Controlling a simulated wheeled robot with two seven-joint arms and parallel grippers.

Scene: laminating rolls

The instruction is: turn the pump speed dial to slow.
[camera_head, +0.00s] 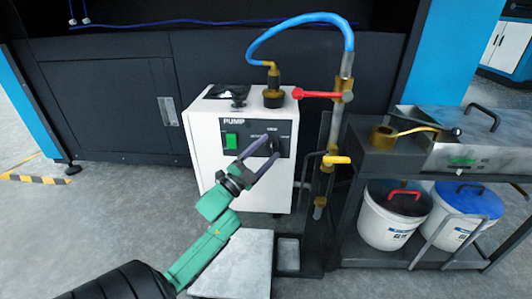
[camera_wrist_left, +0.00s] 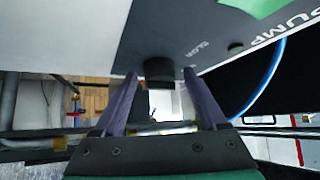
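The white pump box (camera_head: 207,118) stands on the floor, with a dark "PUMP" panel on its front carrying a green switch (camera_head: 231,141) and the speed dial. In the left wrist view the dial is a short black knob (camera_wrist_left: 160,70), with the word "SLOW" (camera_wrist_left: 205,48) printed near it. My left gripper (camera_head: 267,150) is at the panel's right part, its purple fingers spread. In the wrist view the fingers (camera_wrist_left: 160,82) are on either side of the knob with gaps showing, so it is open. The fingers partly hide the dial in the head view, and its pointer is unreadable. My right gripper is out of view.
A red-handled valve (camera_head: 310,94) and a yellow-handled valve (camera_head: 338,159) sit on the pipe just right of the pump. A blue hose (camera_head: 300,20) arches above. A dark rack with buckets (camera_head: 392,218) stands at right. Floor at left is clear.

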